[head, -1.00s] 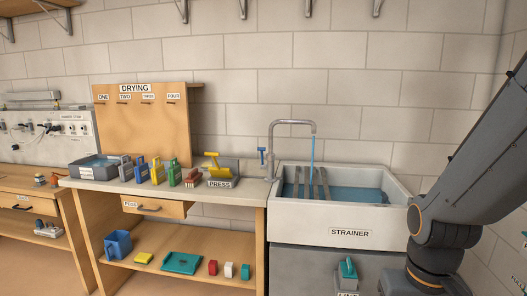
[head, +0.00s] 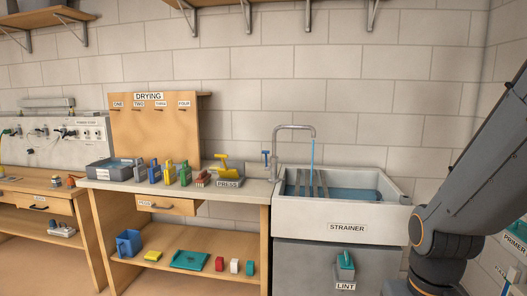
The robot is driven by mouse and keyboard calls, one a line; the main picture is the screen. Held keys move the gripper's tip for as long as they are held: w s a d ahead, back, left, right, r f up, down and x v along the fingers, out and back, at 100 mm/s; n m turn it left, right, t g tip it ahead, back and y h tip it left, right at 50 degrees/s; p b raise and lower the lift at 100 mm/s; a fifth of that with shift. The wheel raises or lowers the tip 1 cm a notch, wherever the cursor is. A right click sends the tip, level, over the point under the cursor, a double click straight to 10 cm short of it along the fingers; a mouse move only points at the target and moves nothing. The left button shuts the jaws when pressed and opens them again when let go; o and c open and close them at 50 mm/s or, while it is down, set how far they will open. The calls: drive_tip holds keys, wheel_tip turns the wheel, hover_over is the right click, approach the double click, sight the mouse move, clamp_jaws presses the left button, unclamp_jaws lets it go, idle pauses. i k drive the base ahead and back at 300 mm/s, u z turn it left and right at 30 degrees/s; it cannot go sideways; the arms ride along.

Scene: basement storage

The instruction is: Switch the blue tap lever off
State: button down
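The blue tap lever (head: 266,158) stands upright on the left side of the sink, beside the base of the grey tap (head: 292,127). My arm rises along the right edge of the picture. My gripper is out of view, so its state does not show.
A drying board (head: 155,128) stands behind. A teal-handled lint item (head: 345,264) is below the sink. A teal PRIMER item (head: 515,234) is far right.

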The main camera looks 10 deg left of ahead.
sight(266, 168)
drive_tip(key=k, duration=0.25)
drive_tip(key=u, duration=0.6)
drive_tip(key=i, duration=0.85)
drive_tip(key=u, duration=0.3)
drive_tip(key=i, duration=1.35)
drive_tip(key=z, duration=0.55)
